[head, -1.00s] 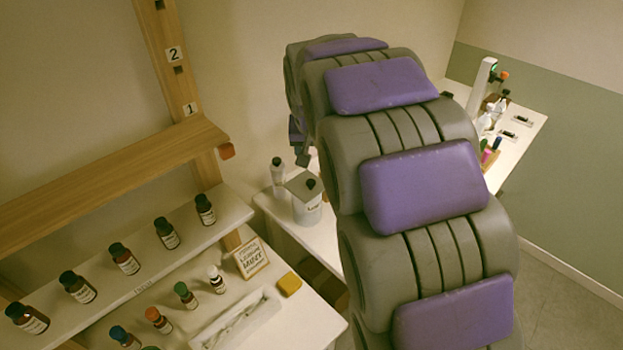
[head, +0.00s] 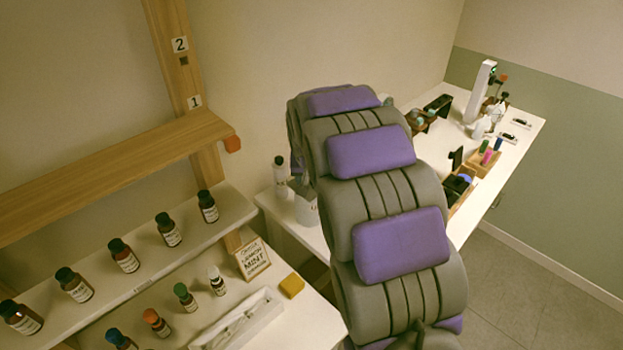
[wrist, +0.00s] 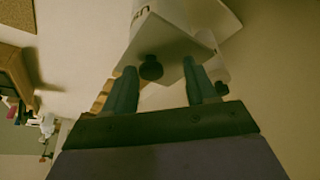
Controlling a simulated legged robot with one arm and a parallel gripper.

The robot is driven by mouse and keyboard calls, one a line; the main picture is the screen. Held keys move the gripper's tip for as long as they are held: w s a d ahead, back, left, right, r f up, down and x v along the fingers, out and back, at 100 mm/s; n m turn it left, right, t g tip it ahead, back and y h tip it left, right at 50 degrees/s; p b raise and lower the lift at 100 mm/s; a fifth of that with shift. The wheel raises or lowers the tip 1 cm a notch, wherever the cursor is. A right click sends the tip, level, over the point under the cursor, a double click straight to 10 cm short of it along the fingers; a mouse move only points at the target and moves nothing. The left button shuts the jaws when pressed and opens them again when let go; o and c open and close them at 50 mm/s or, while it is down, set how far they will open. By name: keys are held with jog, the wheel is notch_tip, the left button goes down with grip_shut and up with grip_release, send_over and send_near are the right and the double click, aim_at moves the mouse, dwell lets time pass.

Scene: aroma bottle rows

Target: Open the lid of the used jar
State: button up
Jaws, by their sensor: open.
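The used jar (head: 305,211) is a white jar on the white table behind my arm, and my arm hides much of it in the head view. The wrist view shows its body (wrist: 141,13) with part of the label, and its flat square lid (wrist: 172,55) with a round black knob (wrist: 151,68). The lid is on the jar. My gripper (wrist: 160,80) is open, its two fingers apart with the knob between them in the picture. I cannot tell whether they touch the lid. My arm hides the gripper in the head view.
A white bottle with a black cap (head: 280,176) stands close to the jar. Several dark bottles line the white shelf (head: 225,220) at left, below a wooden shelf (head: 120,170). A mint sign (head: 253,259) and yellow block (head: 291,286) stand nearer. The right table holds wooden trays (head: 484,163).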

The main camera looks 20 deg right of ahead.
jog(key=shift+d, duration=0.55)
jog(key=shift+d+f, duration=0.1)
jog(key=shift+d, duration=0.4)
jog(key=c, duration=0.3)
jog(key=shift+c, duration=0.9)
jog(key=shift+a, duration=0.55)
jog(key=shift+c, duration=1.4)
jog(key=shift+d, duration=0.15)
grip_shut()
